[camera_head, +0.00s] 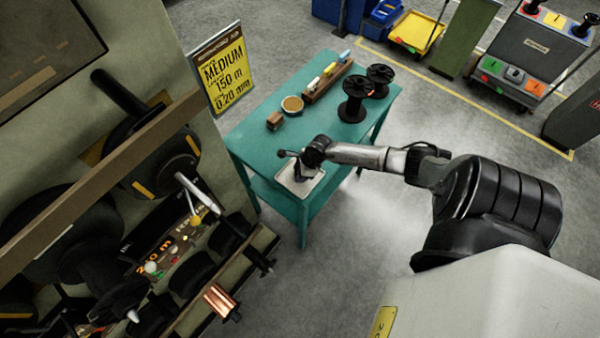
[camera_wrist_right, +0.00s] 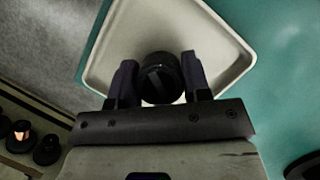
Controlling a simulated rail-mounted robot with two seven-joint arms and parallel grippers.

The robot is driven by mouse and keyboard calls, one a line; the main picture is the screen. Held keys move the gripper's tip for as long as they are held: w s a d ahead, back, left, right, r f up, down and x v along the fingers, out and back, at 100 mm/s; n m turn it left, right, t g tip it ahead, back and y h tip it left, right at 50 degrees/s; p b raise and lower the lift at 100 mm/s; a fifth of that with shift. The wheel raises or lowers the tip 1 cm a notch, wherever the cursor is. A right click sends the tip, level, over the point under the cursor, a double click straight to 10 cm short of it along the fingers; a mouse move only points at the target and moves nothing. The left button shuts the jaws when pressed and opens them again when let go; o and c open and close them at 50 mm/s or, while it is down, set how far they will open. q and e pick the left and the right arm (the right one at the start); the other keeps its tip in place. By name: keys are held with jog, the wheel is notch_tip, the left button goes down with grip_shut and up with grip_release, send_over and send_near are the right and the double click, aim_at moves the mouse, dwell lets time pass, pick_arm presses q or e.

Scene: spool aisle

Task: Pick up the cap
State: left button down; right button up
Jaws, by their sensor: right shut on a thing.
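The cap (camera_wrist_right: 161,72) is a black round piece between the two fingers of my right gripper (camera_wrist_right: 160,80) in the right wrist view. The fingers are shut on its sides. Behind it is a cream tray (camera_wrist_right: 215,42) with a raised rim; I cannot tell whether the cap touches it. In the head view my right gripper (camera_head: 298,168) is over the tray (camera_head: 311,187) at the near end of a teal table (camera_head: 262,140), and the cap is hard to make out there. My left gripper is not in view.
On the table stand black spools (camera_head: 353,100), a round tan-topped dish (camera_head: 292,104), a small brown block (camera_head: 274,121) and a wooden holder (camera_head: 328,80) with markers. A rack of large spools (camera_head: 160,160) stands at left, beside a yellow sign (camera_head: 224,75).

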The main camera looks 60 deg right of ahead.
jog(key=shift+c, duration=0.9)
jog(key=shift+r, duration=0.1)
